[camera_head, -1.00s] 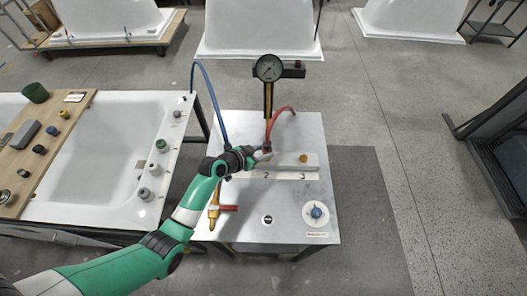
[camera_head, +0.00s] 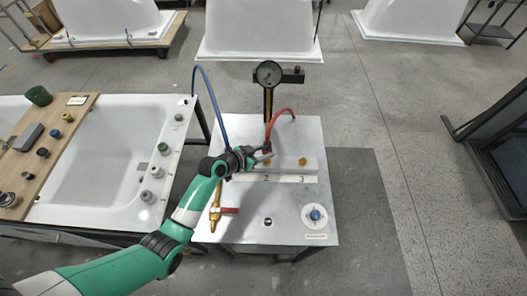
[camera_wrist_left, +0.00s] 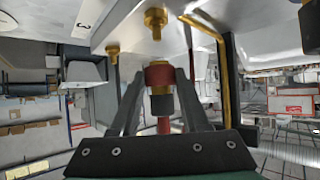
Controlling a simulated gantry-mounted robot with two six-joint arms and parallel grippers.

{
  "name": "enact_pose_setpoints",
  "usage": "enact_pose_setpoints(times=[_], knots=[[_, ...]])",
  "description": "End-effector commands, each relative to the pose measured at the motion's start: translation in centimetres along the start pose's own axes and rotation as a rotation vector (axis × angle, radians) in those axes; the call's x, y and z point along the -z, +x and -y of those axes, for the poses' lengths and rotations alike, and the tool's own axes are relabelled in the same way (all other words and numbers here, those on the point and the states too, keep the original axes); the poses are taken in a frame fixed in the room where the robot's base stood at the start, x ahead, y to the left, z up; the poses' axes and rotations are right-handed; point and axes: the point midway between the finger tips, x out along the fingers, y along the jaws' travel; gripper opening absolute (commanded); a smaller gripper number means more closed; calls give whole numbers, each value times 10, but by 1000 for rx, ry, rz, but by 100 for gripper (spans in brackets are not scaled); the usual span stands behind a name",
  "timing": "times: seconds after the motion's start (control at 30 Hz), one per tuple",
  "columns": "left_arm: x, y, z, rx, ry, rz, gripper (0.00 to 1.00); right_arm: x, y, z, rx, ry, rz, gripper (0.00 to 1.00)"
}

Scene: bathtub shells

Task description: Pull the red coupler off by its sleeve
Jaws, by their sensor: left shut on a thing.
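My left gripper (camera_head: 266,152) is shut on the red coupler (camera_head: 267,146), at the manifold block above the number 2. The wrist view shows the two fingers on either side of the coupler's red sleeve (camera_wrist_left: 159,75), with a dark part and red hose below it. A brass nipple (camera_wrist_left: 155,20) stands bare in line with the coupler, with a gap between them. It shows just below the gripper in the head view (camera_head: 267,162). A second bare nipple (camera_head: 303,161) is above the number 3. My right gripper is not in view.
The red hose (camera_head: 281,113) arches up behind the gripper, near the gauge (camera_head: 268,73) on its post. A blue hose (camera_head: 209,95) hangs at the left. A brass valve with a red handle (camera_head: 229,210) and a blue knob (camera_head: 315,213) are nearer on the bench.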

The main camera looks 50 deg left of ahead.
Motion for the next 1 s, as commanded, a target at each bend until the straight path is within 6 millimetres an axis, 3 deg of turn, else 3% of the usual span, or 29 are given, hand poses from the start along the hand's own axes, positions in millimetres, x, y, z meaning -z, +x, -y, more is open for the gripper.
enact_pose_setpoints(times=[0.7, 1.0], knots=[[42, -26, 0, 0, 0, -2, 0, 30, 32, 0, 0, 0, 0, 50], [43, -27, 0, 0, 0, -2, 0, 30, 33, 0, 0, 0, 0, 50]])
